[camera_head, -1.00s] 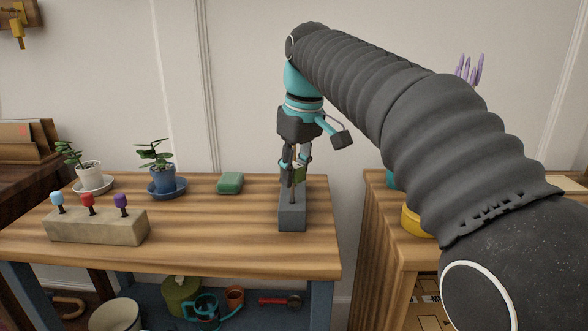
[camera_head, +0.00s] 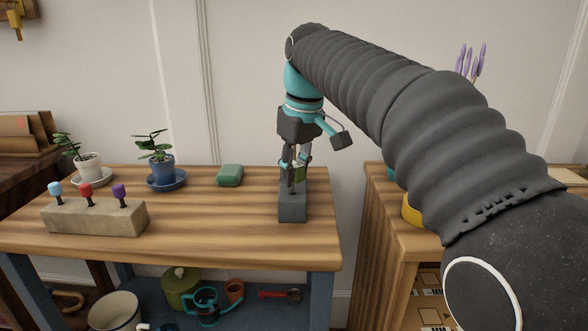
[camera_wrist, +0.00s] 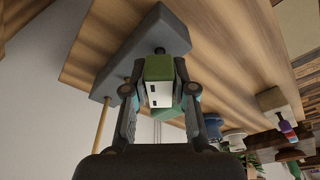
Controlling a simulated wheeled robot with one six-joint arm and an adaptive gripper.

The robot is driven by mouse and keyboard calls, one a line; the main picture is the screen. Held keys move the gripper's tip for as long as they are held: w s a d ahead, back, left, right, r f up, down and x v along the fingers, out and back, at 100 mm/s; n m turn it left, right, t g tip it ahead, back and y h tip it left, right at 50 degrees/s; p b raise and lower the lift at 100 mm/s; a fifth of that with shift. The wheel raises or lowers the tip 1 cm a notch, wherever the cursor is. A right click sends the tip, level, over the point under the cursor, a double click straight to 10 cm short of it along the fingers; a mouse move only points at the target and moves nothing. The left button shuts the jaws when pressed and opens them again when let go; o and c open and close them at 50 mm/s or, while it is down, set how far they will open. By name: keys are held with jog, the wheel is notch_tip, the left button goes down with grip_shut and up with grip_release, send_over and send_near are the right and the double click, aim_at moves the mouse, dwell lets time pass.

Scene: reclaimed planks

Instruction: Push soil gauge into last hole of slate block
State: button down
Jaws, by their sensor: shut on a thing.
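The slate block (camera_head: 292,212) is dark grey and stands near the right end of the wooden table. The soil gauge (camera_head: 298,175) has a green head, and my gripper (camera_head: 299,164) is shut on it, over the block. In the wrist view the gauge's green and white head (camera_wrist: 164,70) is between the fingers of my gripper (camera_wrist: 158,95). A short dark length of its stem shows between the head and the slate block (camera_wrist: 135,50). The stem appears to be in the block; its tip is hidden. A dark spot on the block lies beside a finger.
Two potted plants (camera_head: 162,170) and a green block (camera_head: 229,175) are along the back. A second wooden stand (camera_head: 385,215) is at right, across a gap.

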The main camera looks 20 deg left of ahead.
jog(key=c, duration=0.9)
grip_release()
jog(key=shift+o, duration=0.2)
notch_tip(320, 180, up, 12)
jog(key=s+d, duration=0.1)
jog(key=shift+d, duration=0.4)
jog(key=shift+s, duration=0.1)
jog(key=shift+d, duration=0.1)
